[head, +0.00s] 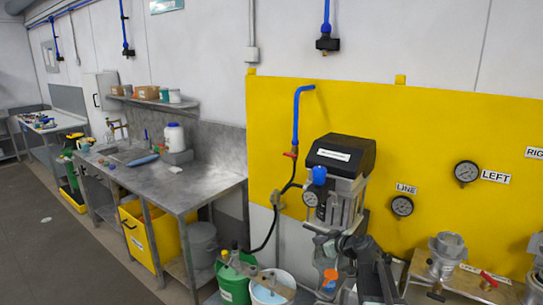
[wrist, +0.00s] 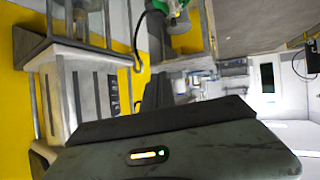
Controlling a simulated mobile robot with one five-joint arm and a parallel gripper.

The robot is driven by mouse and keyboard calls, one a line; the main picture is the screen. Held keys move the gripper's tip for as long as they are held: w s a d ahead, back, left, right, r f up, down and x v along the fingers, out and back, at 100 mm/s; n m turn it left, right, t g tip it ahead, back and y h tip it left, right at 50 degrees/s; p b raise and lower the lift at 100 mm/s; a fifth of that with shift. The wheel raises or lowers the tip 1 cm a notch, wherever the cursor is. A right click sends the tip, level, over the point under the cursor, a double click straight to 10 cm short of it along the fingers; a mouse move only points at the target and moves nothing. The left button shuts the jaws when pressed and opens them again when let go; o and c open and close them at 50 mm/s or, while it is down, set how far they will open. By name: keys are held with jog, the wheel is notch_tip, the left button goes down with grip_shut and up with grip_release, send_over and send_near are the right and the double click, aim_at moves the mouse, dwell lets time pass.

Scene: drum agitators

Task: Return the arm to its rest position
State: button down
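My gripper (head: 372,262) and part of my arm show as dark grey shapes at the bottom of the head view, right of centre. They stand in front of the lower part of a pump unit (head: 340,165). In the wrist view a dark, wide body with a small lit orange and green indicator fills the bottom. The fingertips cannot be made out clearly in either view, and I see no object held.
A yellow wall panel (head: 440,130) carries gauges, one of them labelled LEFT (head: 466,172). A steel bench (head: 190,185) is further left. Open floor (head: 60,260) lies at far left.

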jog(key=s+a+f+g, duration=0.5)
jog(key=s+a+f, duration=0.3)
jog(key=s+a, duration=0.25)
jog(key=s+d+f+m+g+h, duration=0.2)
jog(key=s+d+m+g+h, duration=0.1)
jog(key=s, duration=0.5)
jog(key=s+d+f+m+g+h, duration=0.2)
jog(key=s+d+f+m+h, duration=0.1)
jog(key=s+d, duration=0.3)
jog(key=shift+s+d+f+m+g, duration=0.2)
jog(key=shift+s+m+g, duration=0.3)
jog(key=shift+s, duration=0.5)
